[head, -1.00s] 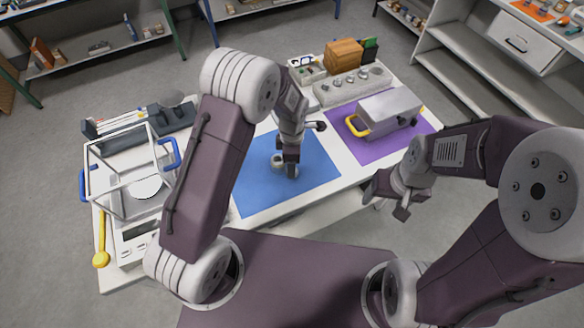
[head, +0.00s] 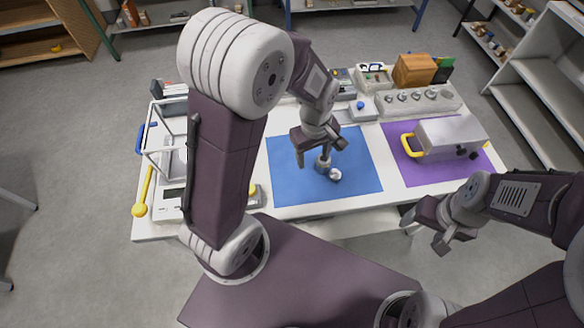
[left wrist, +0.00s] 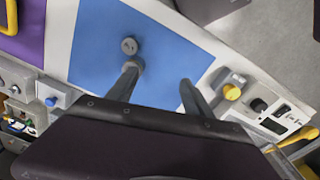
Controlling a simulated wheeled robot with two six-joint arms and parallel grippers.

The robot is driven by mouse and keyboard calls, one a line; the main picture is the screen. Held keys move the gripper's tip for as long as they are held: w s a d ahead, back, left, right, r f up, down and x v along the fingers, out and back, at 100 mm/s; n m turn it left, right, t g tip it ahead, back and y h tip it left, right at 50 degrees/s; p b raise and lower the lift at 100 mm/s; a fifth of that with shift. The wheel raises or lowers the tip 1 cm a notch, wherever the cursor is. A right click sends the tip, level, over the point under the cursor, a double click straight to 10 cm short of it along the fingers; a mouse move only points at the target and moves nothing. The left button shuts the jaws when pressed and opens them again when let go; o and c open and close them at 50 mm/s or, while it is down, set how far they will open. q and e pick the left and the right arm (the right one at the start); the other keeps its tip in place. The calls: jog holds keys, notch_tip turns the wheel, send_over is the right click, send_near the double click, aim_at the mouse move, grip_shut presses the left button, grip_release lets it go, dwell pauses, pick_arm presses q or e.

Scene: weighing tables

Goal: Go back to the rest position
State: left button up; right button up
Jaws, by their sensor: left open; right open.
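My left gripper (head: 319,142) is open and empty above the blue mat (head: 285,180). Its spread fingers also show in the left wrist view (left wrist: 157,88). Two small grey metal pieces, likely weights, stand close together on the mat below it: one (head: 323,164) and a shinier one (head: 335,175). In the left wrist view one round piece (left wrist: 129,45) shows clearly, and the other (left wrist: 136,64) is beside a fingertip. My right gripper (head: 427,229) is open and empty, off the table's front edge at the right.
A grey box with a yellow handle (head: 450,138) stands on the purple mat (head: 412,175). Behind are a weight block (head: 418,101) and wooden box (head: 413,70). A balance with a clear-sided frame (head: 166,160) is at left, partly behind my left arm. A yellow spoon-like tool (head: 139,210) lies beside it.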

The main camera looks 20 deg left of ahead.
pick_arm(q)
jog(key=s+a+m, duration=0.4)
jog(key=s+m, duration=0.4)
jog(key=m, duration=0.1)
jog(key=shift+r+m+t, duration=0.25)
jog(key=shift+m+t, duration=0.05)
jog(key=shift+a, duration=0.1)
